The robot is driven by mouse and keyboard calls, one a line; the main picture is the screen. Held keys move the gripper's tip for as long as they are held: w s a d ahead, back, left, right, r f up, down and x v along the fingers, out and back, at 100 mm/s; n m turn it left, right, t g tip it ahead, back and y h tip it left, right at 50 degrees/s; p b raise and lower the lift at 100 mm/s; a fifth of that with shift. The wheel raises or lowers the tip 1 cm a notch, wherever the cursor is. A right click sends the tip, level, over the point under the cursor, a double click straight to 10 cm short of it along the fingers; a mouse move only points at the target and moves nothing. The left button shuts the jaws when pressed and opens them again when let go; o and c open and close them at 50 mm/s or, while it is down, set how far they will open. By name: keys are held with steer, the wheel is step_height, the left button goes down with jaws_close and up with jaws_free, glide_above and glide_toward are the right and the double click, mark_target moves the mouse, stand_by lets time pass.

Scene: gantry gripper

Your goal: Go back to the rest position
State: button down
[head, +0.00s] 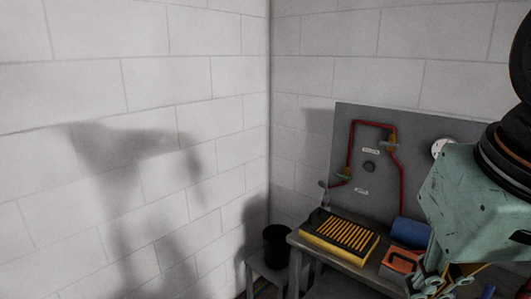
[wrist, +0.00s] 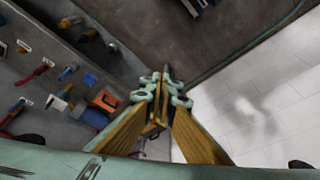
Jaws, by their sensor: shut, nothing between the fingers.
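My gripper (wrist: 162,88) shows in the middle of the wrist view, with its green linkages and yellow-brown parts drawn together. It is shut with nothing held. In the head view, my gripper (head: 440,284) is at the lower right, in front of the workbench's right part. Its fingertips are cut off or hard to make out there.
A bench (head: 340,262) bears a yellow-framed tray (head: 338,238), an orange item (head: 400,262) and a blue cylinder (head: 410,232). Behind stands a grey panel (head: 345,130) with red piping (head: 372,124). A black bucket (head: 277,245) is left of the bench. Block walls enclose the corner.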

steer(key=shift+n, duration=0.3)
steer(key=shift+s+a+f+b, duration=0.1)
steer(key=shift+s+a+f, duration=0.1)
steer(key=shift+s, duration=0.5)
steer(key=shift+s+a+f+b, duration=0.1)
steer(key=shift+s+a, duration=0.1)
steer(key=shift+s, duration=0.5)
steer(key=shift+s+a+f+b, duration=0.1)
steer(key=shift+s+a, duration=0.1)
steer(key=shift+s, duration=0.5)
step_height(320, 180, down, 10)
steer(key=b, duration=0.9)
steer(key=shift+r+b, duration=0.15)
steer(key=shift+b, duration=0.15)
step_height(320, 180, down, 4)
steer(key=b, duration=0.3)
steer(key=shift+r+b, duration=0.2)
steer(key=shift+b, duration=0.15)
steer(key=shift+r, duration=0.1)
step_height(320, 180, up, 4)
steer(key=p, duration=0.4)
steer(key=shift+r+p, duration=0.2)
steer(key=shift+p, duration=0.1)
steer(key=shift+f, duration=0.15)
